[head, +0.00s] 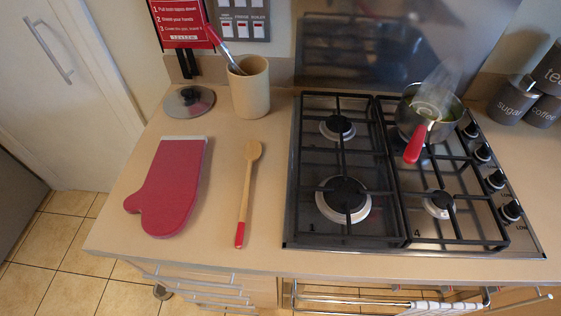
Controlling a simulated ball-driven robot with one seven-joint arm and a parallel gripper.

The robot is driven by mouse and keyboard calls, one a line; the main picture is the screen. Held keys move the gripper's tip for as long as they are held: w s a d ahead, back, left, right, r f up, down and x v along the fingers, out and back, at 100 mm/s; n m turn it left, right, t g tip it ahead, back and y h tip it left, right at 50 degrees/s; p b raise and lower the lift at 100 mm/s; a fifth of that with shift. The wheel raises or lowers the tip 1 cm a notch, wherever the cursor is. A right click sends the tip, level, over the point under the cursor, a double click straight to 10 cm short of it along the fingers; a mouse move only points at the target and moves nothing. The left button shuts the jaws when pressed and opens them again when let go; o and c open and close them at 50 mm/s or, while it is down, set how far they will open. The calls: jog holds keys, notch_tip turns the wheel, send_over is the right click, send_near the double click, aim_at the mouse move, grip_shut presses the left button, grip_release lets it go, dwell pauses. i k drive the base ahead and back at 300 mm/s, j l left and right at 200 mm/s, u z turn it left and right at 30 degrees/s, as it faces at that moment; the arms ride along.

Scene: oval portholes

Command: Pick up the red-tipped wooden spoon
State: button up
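The red-tipped wooden spoon (247,193) lies flat on the beige counter. Its bowl end points toward the back and its red tip points toward the front edge. It lies between the red oven mitt and the gas hob, touching neither. My gripper is not in this view.
The oven mitt (172,187) lies left of the spoon. A utensil pot (250,90) and a glass lid (189,101) stand behind. The gas hob (318,241) is to the right, with a steaming red-handled pan (414,143). Bare counter surrounds the spoon. Drawer handles and a rail front the counter.

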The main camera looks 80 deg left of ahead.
aim_at(252, 150)
jog(key=u, duration=1.75)
